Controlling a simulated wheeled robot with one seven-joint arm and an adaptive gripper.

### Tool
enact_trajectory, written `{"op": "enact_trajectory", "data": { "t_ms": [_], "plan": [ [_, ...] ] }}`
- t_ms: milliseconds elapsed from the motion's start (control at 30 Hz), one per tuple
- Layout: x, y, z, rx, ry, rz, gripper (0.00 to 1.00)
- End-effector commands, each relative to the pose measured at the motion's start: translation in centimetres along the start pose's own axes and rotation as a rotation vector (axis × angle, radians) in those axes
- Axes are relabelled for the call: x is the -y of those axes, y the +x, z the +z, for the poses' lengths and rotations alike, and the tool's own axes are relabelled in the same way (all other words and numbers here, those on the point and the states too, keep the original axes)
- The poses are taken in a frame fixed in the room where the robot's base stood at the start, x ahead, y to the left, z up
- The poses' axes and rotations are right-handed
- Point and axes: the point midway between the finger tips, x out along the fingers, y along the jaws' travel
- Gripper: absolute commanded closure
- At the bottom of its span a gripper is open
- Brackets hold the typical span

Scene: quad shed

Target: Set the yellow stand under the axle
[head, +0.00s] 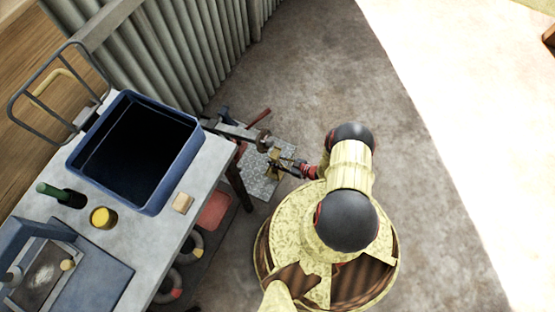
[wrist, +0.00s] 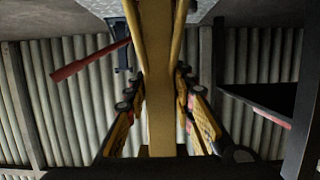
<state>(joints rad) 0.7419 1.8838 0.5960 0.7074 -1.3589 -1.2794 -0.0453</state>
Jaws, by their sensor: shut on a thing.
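The yellow stand (head: 274,171) is at the checkered floor plate, beside the dark axle (head: 236,131). It also fills the middle of the wrist view (wrist: 160,90) as a tall yellow post. My gripper (head: 286,166) is shut on the stand from the right. In the wrist view its fingers lie on both sides of the post. The axle's round end (head: 263,138) shows just above and left of the stand in the head view. I cannot tell whether the stand touches the axle or the plate.
The checkered plate (head: 258,187) lies under the stand. A red handle (wrist: 88,62) reaches in close on the left in the wrist view. A workbench (head: 125,240) with a blue bin (head: 92,135) stands at left. The corrugated wall (head: 175,45) is behind. Floor to the right is clear.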

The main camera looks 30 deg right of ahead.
Motion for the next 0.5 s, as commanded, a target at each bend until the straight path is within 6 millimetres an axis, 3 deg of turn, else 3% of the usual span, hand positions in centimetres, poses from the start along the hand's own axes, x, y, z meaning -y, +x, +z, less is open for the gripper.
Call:
{"op": "enact_trajectory", "data": {
  "t_ms": [500],
  "plan": [
    [-0.1,9.5,-3.1,-0.005,-0.005,-0.003,1.00]
  ]
}}
